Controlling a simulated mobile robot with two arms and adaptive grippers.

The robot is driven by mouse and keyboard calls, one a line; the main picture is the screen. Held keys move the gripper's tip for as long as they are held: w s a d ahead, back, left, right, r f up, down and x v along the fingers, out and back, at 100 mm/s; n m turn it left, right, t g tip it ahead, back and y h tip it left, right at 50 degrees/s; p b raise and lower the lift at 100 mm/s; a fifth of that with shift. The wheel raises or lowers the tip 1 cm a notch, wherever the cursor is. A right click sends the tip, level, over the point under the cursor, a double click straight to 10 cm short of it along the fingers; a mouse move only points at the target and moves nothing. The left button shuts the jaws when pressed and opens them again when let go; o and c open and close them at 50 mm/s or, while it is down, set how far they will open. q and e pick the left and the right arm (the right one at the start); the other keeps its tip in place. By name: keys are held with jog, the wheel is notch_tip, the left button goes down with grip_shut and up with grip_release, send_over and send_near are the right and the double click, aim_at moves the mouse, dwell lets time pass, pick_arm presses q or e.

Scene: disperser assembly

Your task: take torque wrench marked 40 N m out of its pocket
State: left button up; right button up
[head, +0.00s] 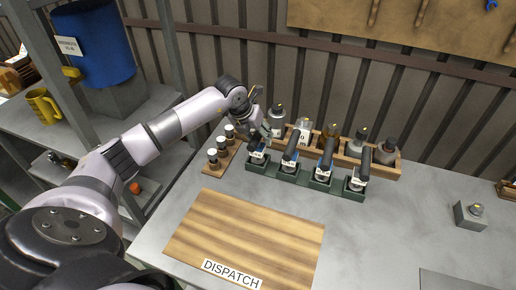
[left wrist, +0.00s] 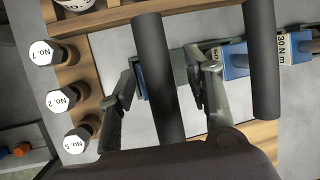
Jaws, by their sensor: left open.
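Several torque wrenches with black grips and blue bodies stand in a green rack (head: 312,181). My left gripper (head: 262,132) is above the leftmost wrench (head: 257,156) in the head view. In the left wrist view my open fingers (left wrist: 168,92) lie either side of a black grip (left wrist: 155,75), apart from it as far as I can see. The mark on this wrench is hidden. A neighbouring wrench (left wrist: 262,60) has a partly covered label I cannot read surely. A further label (left wrist: 282,47) reads 30 N m. I cannot tell which wrench is marked 40 N m.
A wooden rack (head: 384,168) with several bottles stands behind the wrenches. A small wooden stand (head: 216,170) holds numbered pieces at the left, close to my gripper. A wooden DISPATCH board (head: 245,235) lies in front, bare. A grey block (head: 470,215) sits far right.

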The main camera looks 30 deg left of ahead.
pick_arm(q)
grip_shut()
dwell(0.5)
jog(key=shift+r, duration=0.1)
